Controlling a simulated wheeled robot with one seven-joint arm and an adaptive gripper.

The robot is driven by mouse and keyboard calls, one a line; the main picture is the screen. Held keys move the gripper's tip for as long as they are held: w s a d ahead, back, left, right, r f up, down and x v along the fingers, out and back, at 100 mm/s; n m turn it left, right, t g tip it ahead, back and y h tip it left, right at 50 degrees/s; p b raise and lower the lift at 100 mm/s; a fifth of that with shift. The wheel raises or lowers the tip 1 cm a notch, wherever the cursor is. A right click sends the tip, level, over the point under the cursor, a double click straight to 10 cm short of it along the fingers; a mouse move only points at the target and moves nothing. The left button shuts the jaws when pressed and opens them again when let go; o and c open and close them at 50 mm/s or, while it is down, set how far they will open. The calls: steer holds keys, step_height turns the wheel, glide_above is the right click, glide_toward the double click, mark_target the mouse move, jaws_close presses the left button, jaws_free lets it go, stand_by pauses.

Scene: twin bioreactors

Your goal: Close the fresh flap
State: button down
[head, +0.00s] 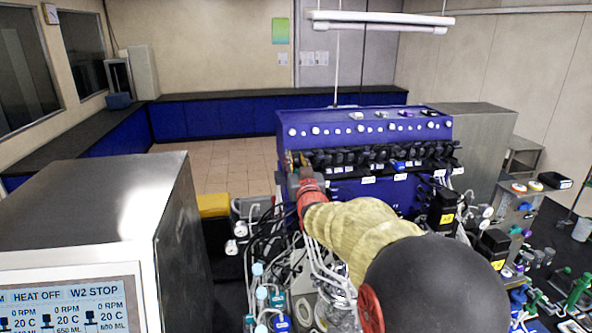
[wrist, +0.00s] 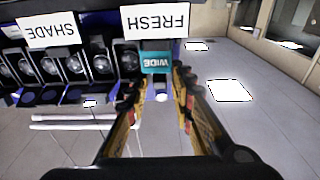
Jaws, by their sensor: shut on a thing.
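The wrist view is upside down. A white FRESH label (wrist: 155,21) is on the blue pump bank, with a teal WIDE tag (wrist: 156,61) beside it. The dark flap (wrist: 158,84) at the FRESH position lies between my fingers, partly hidden by them. My gripper (wrist: 158,92) is shut on this flap, one finger on each side, with a gap as wide as the flap. In the head view my gripper (head: 297,163) is at the left end of the pump bank (head: 360,133). There my arm and gripper hide the flap, so its angle is unclear.
A row of dark pump heads with flaps (head: 385,155) runs right from my gripper. A SHADE label (wrist: 50,32) marks a neighbouring position. A steel cabinet (head: 100,215) with a screen stands at left. Tubes and cables (head: 270,245) hang below my arm. Open floor (head: 225,168) lies behind.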

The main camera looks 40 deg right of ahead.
stand_by(0.4)
steer(key=c, duration=1.8)
jaws_free()
steer(key=shift+c, duration=0.2)
steer(key=shift+s, duration=0.1)
steer(key=v, duration=1.2)
steer(key=shift+f, duration=0.15)
steer(key=shift+c, duration=0.6)
